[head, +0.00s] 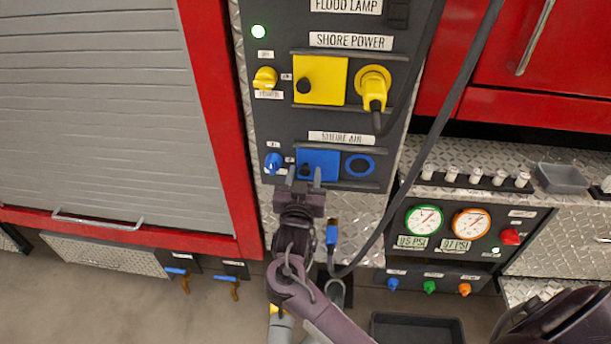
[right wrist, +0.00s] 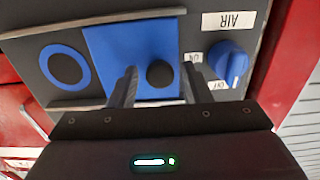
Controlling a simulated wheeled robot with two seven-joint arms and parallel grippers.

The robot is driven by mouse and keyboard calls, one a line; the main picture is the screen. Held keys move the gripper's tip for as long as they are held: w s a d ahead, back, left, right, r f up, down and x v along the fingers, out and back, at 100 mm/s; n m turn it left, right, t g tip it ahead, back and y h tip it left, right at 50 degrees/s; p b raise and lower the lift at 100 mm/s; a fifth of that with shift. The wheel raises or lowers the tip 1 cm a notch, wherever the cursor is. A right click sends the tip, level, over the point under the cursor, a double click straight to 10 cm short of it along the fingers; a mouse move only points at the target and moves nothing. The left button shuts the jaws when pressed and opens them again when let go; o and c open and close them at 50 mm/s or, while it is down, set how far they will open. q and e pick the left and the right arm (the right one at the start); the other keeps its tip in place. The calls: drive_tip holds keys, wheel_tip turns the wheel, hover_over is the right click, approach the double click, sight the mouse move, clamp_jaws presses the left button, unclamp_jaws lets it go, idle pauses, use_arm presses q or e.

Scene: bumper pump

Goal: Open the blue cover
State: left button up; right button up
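The blue cover (head: 322,160) is a flat square plate between two rails on the SHORE AIR panel. It lies to the left of a blue ring port (head: 359,165), which is uncovered. The cover also shows in the right wrist view (right wrist: 110,45), upside down, with a round black knob (right wrist: 160,73) on it. My right gripper (head: 304,184) is in front of the cover's lower part. In the right wrist view its two fingers (right wrist: 159,80) are apart, one on each side of the knob, with gaps visible. My left gripper is not in view.
A blue switch (head: 273,163) sits just left of the cover. Above is a yellow cover (head: 320,80) and a plugged-in yellow connector (head: 374,86). A black hose (head: 425,150) hangs to the right, and a blue-ended fitting (head: 332,232) hangs below the panel.

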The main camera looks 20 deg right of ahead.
drive_tip(key=shift+s+a+f, duration=0.15)
drive_tip(key=shift+s+a, duration=0.1)
drive_tip(key=shift+s, duration=0.2)
drive_tip(key=b+v, duration=0.1)
drive_tip(key=v, duration=0.5)
drive_tip(key=shift+s+a+b, duration=0.25)
drive_tip(key=shift+s+b, duration=0.05)
drive_tip(key=shift+b, duration=0.05)
